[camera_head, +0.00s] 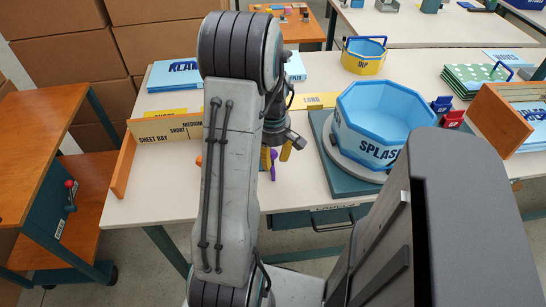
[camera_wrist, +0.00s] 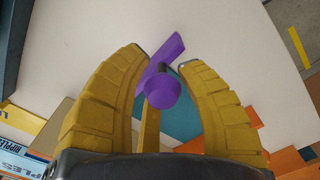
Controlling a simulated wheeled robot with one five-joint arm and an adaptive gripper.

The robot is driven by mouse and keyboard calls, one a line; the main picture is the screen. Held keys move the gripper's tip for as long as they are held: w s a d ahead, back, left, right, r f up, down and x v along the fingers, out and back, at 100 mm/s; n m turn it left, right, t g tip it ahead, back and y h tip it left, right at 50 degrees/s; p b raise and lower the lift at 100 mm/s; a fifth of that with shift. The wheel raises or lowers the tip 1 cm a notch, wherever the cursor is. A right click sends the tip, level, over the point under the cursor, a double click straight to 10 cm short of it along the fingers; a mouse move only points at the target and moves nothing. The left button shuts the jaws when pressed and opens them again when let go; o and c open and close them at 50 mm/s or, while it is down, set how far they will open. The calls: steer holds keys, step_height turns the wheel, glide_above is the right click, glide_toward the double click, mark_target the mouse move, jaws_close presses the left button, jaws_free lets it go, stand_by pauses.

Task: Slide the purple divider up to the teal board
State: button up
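The purple divider (camera_wrist: 165,85) shows in the wrist view as a slim slanted bar with a round knob facing me. The knob lies between the two yellow fingers of my gripper (camera_wrist: 162,57), which stand apart on either side of it. I cannot tell whether they touch it. A teal surface (camera_wrist: 183,112), likely the teal board, shows just right of the knob, partly hidden by the right finger. In the head view the divider (camera_head: 273,160) is a small purple patch by my gripper (camera_head: 277,155), with my arm covering much of that area.
A blue basin marked SPLASH (camera_head: 381,120) stands on a teal base (camera_head: 342,182) right of my gripper. A yellow strip (camera_head: 160,133) and an upright orange board (camera_head: 122,165) are at the left. The pale tabletop (camera_head: 165,185) is clear in front of the strip.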

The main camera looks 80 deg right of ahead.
steer(key=o, duration=0.4)
steer(key=shift+f, duration=0.15)
steer(key=shift+a, duration=0.1)
step_height(320, 180, up, 12)
stand_by(0.5)
stand_by(0.7)
